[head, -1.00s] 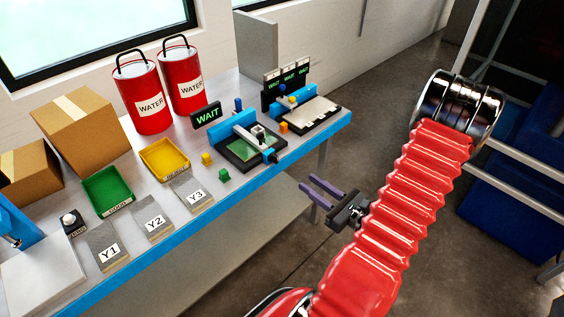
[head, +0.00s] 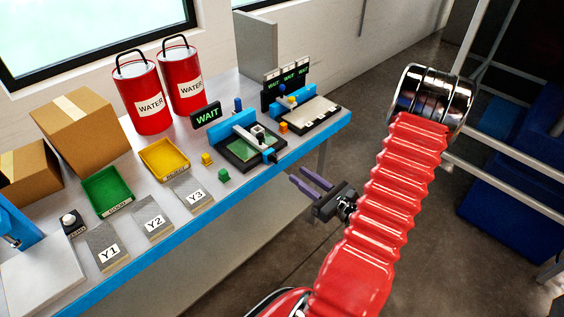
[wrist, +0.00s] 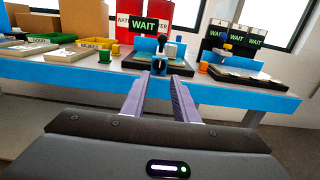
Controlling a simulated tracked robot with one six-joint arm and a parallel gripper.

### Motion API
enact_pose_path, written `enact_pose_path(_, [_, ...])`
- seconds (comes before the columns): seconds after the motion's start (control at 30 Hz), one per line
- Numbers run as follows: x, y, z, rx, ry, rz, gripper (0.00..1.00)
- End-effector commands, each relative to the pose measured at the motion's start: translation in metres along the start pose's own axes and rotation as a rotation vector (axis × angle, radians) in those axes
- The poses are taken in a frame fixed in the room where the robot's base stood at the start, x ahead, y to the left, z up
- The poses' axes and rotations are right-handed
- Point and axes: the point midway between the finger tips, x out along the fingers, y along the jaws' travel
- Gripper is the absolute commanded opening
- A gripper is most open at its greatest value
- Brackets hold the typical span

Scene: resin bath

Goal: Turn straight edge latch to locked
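A fixture with a blue back rail (head: 232,131) and a green plate (head: 238,149) stands on the bench, with a dark bar across it. A blue knob (head: 270,156) at the bar's front end looks like the latch, but I cannot read its locked or unlocked position. The knob also shows in the wrist view (wrist: 160,67), ahead and between my fingertips. My gripper (head: 297,173) is open and empty, in front of the bench edge and apart from the knob. Its purple fingers are spread in the wrist view (wrist: 161,77).
A WAIT sign (head: 206,115) stands behind the fixture. A second fixture (head: 312,112) with a pale plate is to its right. A small orange block (head: 284,127) and a green block (head: 224,175) sit near the fixture.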

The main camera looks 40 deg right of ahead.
Motion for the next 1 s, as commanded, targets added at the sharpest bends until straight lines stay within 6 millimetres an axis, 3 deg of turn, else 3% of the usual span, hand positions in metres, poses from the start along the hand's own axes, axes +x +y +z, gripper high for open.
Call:
enact_pose_path(0.7, [0.08,0.001,0.0,-0.001,-0.001,0.004,0.27])
enact_pose_path(1.0, [0.094,0.001,0.0,0.0,0.0,0.001,0.27])
